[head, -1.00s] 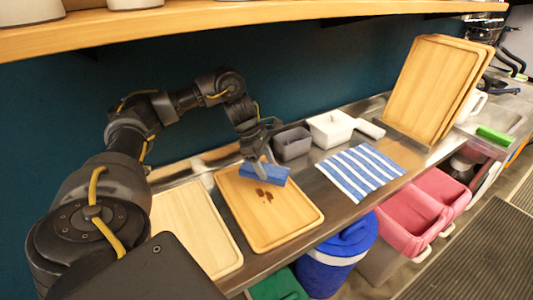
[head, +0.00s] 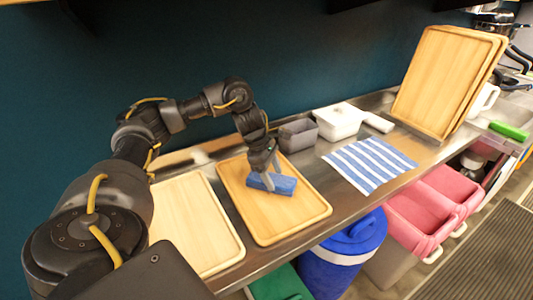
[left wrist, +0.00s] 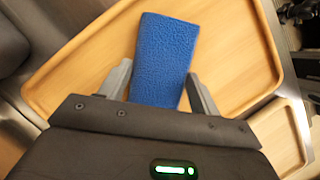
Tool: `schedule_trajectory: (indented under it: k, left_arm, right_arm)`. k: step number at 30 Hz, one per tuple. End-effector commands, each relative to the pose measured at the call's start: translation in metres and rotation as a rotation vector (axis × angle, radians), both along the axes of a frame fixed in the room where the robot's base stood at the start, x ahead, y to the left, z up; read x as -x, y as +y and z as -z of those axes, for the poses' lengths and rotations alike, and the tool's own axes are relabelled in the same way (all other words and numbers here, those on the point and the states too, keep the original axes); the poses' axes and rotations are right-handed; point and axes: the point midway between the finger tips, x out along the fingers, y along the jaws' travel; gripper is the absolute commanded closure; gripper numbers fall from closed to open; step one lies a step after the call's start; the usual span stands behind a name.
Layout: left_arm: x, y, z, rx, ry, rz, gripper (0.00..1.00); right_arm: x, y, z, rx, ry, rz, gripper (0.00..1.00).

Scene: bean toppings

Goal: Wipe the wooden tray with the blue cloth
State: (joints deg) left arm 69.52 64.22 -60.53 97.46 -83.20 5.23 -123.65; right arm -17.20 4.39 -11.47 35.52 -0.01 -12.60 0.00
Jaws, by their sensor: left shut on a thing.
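The wooden tray (head: 290,222) lies flat on the metal counter, with a raised rim. The blue cloth (head: 283,185) is a folded block on the tray's middle and also shows in the left wrist view (left wrist: 165,55). My left gripper (head: 266,178) is over the tray, shut on the cloth, with a finger on each side of it in the left wrist view. The cloth appears to touch the tray surface. No dark stain shows on the visible part of the tray; the area under the cloth is hidden. My right gripper is not in view.
Another wooden tray (head: 200,235) lies just left. A grey container (head: 298,135) and a white container (head: 338,122) stand behind. A striped towel (head: 370,164) lies to the right. Upright trays (head: 440,80) lean further right. Below the counter are a blue bin (head: 340,255) and red bins (head: 420,213).

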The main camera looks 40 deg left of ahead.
Motion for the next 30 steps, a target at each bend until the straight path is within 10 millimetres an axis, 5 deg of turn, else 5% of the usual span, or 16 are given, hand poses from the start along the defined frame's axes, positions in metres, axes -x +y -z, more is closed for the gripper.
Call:
schedule_trajectory:
  k: [6, 18, 30]
  left_arm:
    - [-0.004, -0.025, 0.003, 0.000, 0.000, 0.016, 0.62]
    - [0.003, 0.023, 0.001, 0.000, 0.003, -0.011, 0.62]
    - [0.006, 0.026, -0.046, 0.000, 0.001, -0.015, 0.62]
  right_arm:
    - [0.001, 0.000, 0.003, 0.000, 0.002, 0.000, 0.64]
    - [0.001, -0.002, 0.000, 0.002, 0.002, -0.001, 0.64]
    - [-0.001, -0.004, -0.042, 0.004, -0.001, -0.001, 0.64]
